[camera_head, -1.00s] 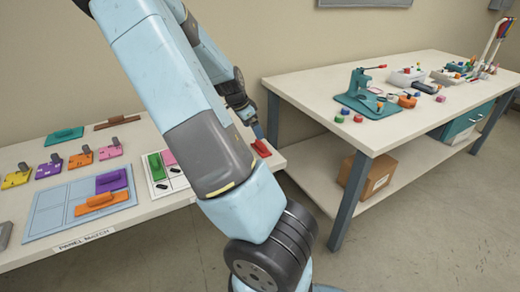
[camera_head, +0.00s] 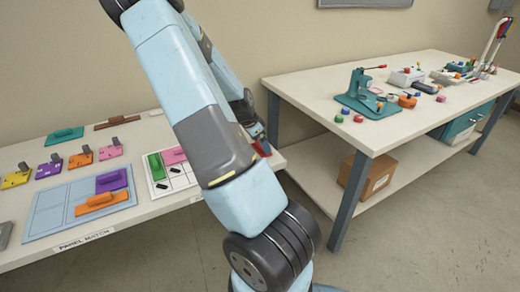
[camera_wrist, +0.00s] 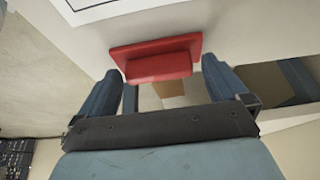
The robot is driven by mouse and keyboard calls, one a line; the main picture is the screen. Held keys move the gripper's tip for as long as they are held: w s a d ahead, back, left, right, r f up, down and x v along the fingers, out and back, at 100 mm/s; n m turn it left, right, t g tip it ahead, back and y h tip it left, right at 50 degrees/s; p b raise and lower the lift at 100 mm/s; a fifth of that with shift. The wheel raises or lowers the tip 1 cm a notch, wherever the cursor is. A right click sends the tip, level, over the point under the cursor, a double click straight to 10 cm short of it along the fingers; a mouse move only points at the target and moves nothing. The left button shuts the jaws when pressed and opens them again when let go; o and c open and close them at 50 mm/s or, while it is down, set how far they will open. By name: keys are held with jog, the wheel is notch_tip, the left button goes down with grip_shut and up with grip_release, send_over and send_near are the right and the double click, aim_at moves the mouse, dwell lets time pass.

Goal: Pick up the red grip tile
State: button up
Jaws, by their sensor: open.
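The red grip tile (camera_wrist: 158,60) is a flat red plate with a raised bar handle. In the wrist view it lies on the white table just ahead of my gripper (camera_wrist: 165,88). My two fingers are apart, one on each side of the handle's near part, and I cannot tell whether they touch it. In the head view the red tile (camera_head: 261,148) shows only in part at the table's right end, with my gripper (camera_head: 258,136) over it and my arm hiding much of both.
The panel-match table (camera_head: 150,215) holds a blue panel board (camera_head: 45,215), a white grid sheet (camera_head: 180,183) and several coloured grip tiles to the left. A second table (camera_head: 320,90) with a teal press (camera_head: 368,100) stands to the right, across a gap.

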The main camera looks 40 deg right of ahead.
jog(key=c, duration=1.3)
